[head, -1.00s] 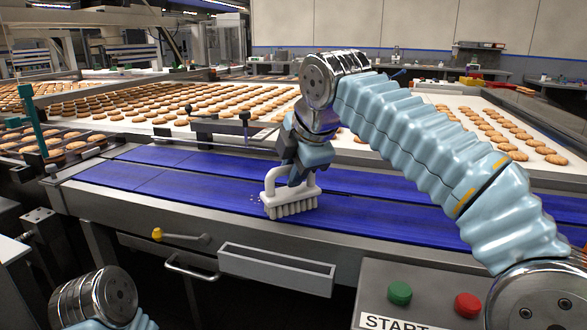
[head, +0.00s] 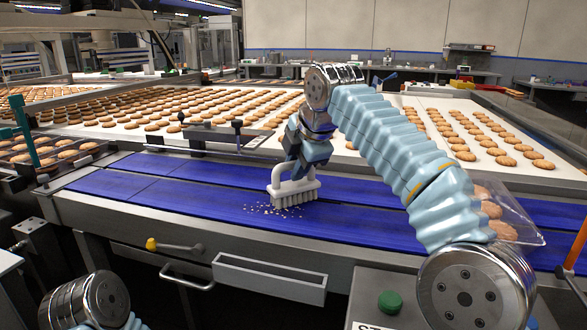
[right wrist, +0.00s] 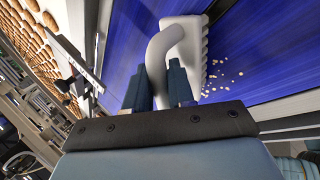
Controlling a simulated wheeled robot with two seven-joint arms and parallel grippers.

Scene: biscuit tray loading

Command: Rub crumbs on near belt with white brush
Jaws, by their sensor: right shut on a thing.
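The white brush (head: 293,190) stands upright, bristles down, on the near blue belt (head: 370,217). Its loop handle is in the jaws of my right gripper (head: 298,172), which is shut on it. In the right wrist view the brush handle (right wrist: 165,55) passes between the two fingers (right wrist: 160,85). Pale crumbs (head: 268,209) lie scattered on the near belt just left of and below the bristles; they also show in the right wrist view (right wrist: 222,77). My left gripper is out of view; only part of my left arm shows at lower left.
A grey open trough (head: 270,283) hangs on the front of the belt frame, beside a yellow-knobbed lever (head: 152,244). A green button (head: 390,301) sits at the front. A clear tray of biscuits (head: 520,224) lies at the right. Biscuits cover the white belt (head: 350,160) behind.

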